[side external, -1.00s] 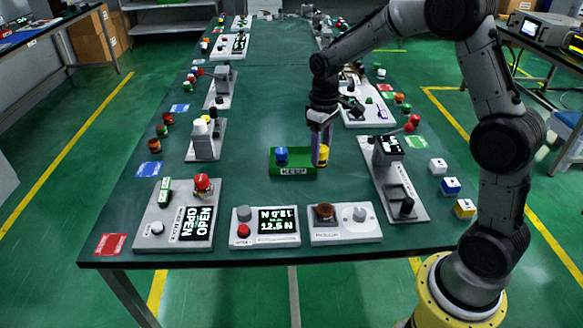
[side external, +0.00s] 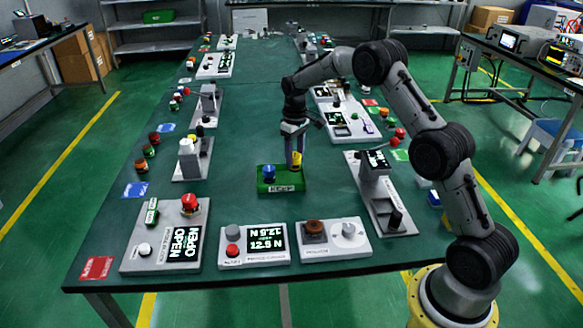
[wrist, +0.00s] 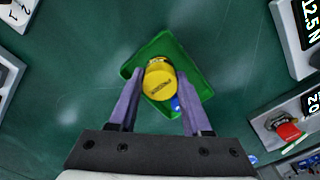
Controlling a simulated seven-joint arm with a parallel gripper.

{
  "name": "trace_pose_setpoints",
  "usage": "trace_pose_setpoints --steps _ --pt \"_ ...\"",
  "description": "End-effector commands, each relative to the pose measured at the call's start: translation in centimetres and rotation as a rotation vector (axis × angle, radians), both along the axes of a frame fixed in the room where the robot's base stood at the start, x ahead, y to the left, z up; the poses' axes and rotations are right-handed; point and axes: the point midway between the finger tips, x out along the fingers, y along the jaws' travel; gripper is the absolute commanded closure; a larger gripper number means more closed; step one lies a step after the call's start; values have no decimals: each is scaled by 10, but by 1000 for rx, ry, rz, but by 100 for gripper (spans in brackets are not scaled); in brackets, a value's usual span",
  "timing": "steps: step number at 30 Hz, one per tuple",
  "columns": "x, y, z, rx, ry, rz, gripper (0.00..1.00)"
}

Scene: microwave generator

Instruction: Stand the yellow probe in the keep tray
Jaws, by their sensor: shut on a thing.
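The yellow probe (side external: 297,158) is between the fingers of my gripper (side external: 295,164), which is shut on it. In the wrist view, the probe's round yellow top (wrist: 160,80) shows between the purple fingers (wrist: 157,92). The green keep tray (side external: 281,188), marked KEEP, is below, and the probe is over its right part. The tray also shows in the wrist view (wrist: 190,62). A blue probe (side external: 269,172) stands upright in the tray's left part. It is partly hidden in the wrist view (wrist: 175,103). The yellow probe's lower end is hidden, so I cannot tell if it touches the tray.
A panel with a 12.5 N display (side external: 267,244) and a panel with a brown knob (side external: 315,228) stand in front. A grey fixture (side external: 376,180) is on the right and another (side external: 190,160) on the left. The table around the tray is clear.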

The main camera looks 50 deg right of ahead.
Motion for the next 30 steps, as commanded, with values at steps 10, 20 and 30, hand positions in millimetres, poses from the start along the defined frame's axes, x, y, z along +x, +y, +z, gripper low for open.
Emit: trace_pose_setpoints --steps 10,20,30 --pt "17 -5 -21 0 -1 0 100" --pt "17 -5 -50 -1 -3 0 100" --pt "16 -5 -53 -1 -2 0 42"
